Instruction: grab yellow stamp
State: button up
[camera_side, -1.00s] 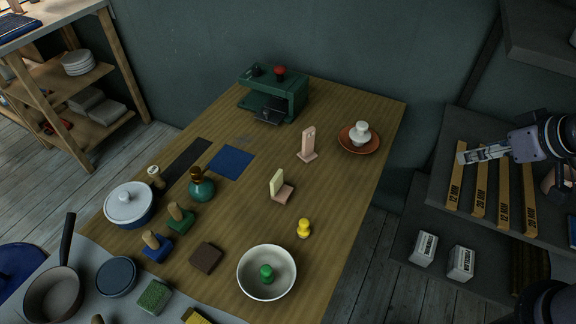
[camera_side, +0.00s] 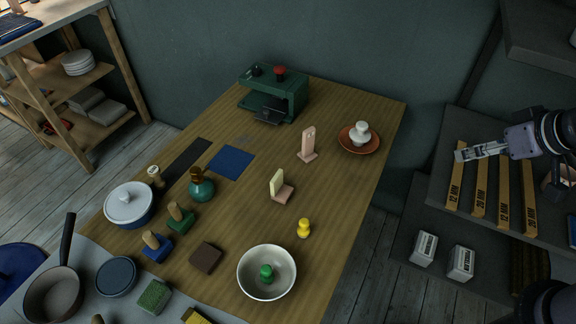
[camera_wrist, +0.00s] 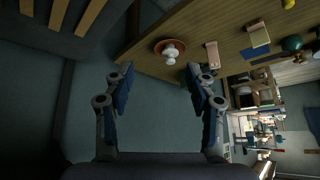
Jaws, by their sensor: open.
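The yellow stamp (camera_side: 303,228) is a small knobbed piece standing upright on the wooden table near its right edge, just above the white bowl in the side view. In the wrist view a small yellow thing at the top right edge (camera_wrist: 288,4) appears to be the stamp, partly cut off. My gripper (camera_side: 462,155) is right of the table, over the shelf with the wooden strips, well apart from the stamp. In the wrist view its two fingers (camera_wrist: 160,88) are spread with nothing between them.
A white bowl (camera_side: 243,274) holding a green knobbed piece stands close below the stamp. A pink and cream block (camera_side: 277,186) is up and left of it. An orange saucer (camera_side: 345,144) bears a white piece. A green machine (camera_side: 290,92) stands at the back. The table right of the stamp is clear.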

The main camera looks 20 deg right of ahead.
jog(key=w+a+m+g, duration=0.2)
jog(key=w+a+m, duration=0.2)
jog(key=w+a, duration=0.15)
jog(key=m+g, duration=0.5)
jog(key=m, duration=0.6)
send_over(304, 221)
notch_tip(304, 221, down, 12)
jog(key=shift+d+f, duration=0.1)
jog(key=shift+f, duration=0.1)
jog(key=shift+a+f, duration=0.2)
jog(key=shift+f, duration=0.05)
notch_tip(304, 221, down, 4)
jog(key=shift+f, duration=0.2)
jog(key=shift+d+f, duration=0.1)
jog(key=shift+f, duration=3.1)
jog(key=c, duration=1.1)
